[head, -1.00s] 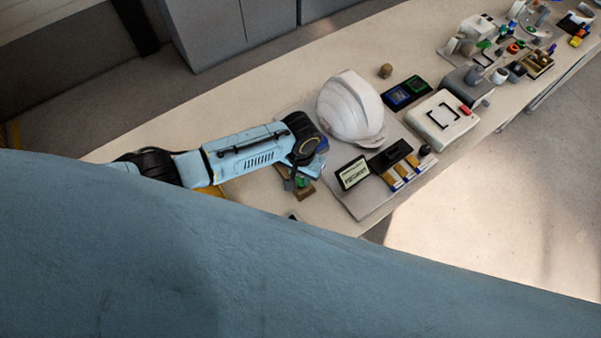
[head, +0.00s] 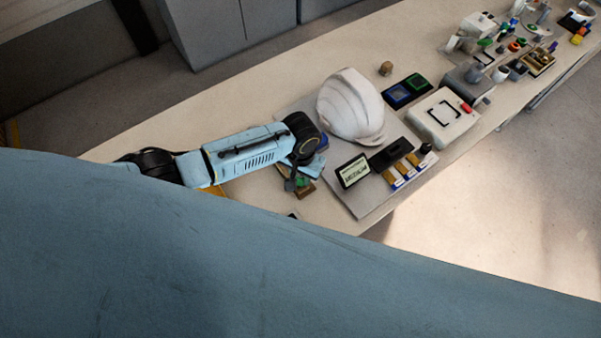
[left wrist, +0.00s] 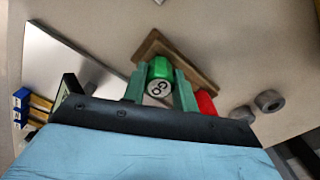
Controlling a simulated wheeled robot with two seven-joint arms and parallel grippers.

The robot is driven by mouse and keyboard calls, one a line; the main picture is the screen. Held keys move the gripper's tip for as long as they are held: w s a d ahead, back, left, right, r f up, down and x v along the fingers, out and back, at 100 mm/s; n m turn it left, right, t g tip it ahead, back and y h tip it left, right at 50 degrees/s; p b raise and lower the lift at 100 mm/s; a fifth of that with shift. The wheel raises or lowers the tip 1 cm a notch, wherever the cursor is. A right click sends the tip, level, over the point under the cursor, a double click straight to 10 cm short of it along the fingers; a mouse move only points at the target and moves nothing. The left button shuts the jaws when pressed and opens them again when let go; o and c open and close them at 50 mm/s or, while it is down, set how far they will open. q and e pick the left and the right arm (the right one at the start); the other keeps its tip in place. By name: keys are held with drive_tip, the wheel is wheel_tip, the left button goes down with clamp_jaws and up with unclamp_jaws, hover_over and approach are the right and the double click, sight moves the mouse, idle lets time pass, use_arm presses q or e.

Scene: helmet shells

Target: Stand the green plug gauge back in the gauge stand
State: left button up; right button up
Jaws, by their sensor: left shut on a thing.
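The green plug gauge (left wrist: 160,70) is in the left wrist view, its marked round end facing the camera. My left gripper (left wrist: 160,88) is shut on it, one finger on each side. In the head view my left gripper (head: 296,181) is small and partly hidden by its own wrist. The wooden gauge stand (left wrist: 185,56) lies just beyond the gauge; it also shows in the head view (head: 306,192). Whether the gauge sits in the stand or is held above it, I cannot tell. A red gauge (left wrist: 206,102) is beside the right finger. My right gripper is not in view.
A white helmet shell (head: 350,106) stands on a grey board (head: 372,205) with a small display (head: 353,171). Two grey rings (left wrist: 269,101) lie on the table right of the stand. Bare table (head: 250,98) lies behind my left arm.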

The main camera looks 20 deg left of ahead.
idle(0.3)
use_arm(q)
drive_tip(key=o, duration=0.9)
wheel_tip(320, 180, up, 13)
drive_tip(key=shift+r+p, duration=0.2)
drive_tip(key=shift+p, duration=0.5)
